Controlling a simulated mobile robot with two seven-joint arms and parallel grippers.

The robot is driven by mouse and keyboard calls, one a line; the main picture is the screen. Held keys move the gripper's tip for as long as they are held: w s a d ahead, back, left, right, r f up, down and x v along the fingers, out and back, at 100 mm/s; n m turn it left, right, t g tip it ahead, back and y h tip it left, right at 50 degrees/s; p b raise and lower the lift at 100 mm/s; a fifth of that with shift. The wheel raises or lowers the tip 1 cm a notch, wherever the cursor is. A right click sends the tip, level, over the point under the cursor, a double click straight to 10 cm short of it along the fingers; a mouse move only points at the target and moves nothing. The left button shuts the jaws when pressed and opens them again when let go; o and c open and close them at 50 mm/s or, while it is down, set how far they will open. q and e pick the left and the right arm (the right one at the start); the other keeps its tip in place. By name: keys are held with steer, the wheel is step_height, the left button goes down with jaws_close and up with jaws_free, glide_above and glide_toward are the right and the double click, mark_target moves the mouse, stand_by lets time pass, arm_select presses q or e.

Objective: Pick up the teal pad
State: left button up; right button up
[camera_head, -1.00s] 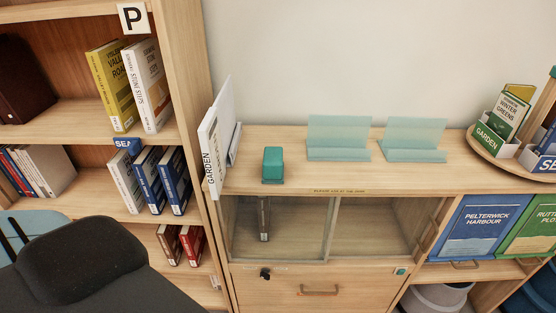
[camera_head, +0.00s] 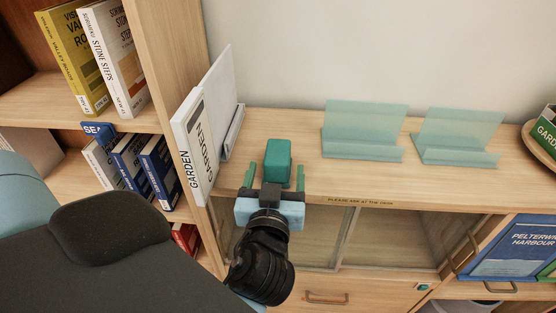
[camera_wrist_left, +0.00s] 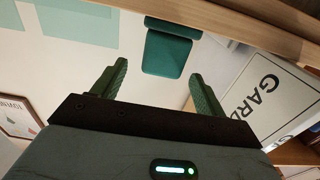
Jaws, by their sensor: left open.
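The teal pad (camera_head: 278,158) is a small upright block with rounded corners on the wooden cabinet top, right of the GARDEN book. My left gripper (camera_head: 275,176) reaches up to it from the front, open, with one green finger on each side of the pad in the head view. In the left wrist view the pad (camera_wrist_left: 167,54) lies ahead of the open fingers (camera_wrist_left: 159,69), with a visible space to each finger. My right gripper is out of view.
The white GARDEN book (camera_head: 195,150) stands close on the left. Two pale teal stands (camera_head: 362,130) (camera_head: 458,137) are to the right. A bookcase is at the left (camera_head: 160,90). The cabinet top between pad and stands is clear.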

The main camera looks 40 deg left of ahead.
mark_target(280, 140)
arm_select(q)
steer(key=shift+x, duration=1.15)
steer(key=shift+w+a+r+p, duration=0.1)
steer(key=shift+w+a+p, duration=0.1)
steer(key=shift+w+p, duration=0.15)
steer(key=p+x, duration=0.1)
steer(key=x, duration=0.2)
steer(key=shift+w+a, duration=0.4)
steer(key=shift+w, duration=0.15)
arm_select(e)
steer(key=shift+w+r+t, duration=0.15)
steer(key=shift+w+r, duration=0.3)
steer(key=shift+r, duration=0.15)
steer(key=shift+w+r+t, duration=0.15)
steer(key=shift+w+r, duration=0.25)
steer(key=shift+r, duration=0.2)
arm_select(q)
steer(key=shift+c, duration=0.7)
steer(key=c, duration=1)
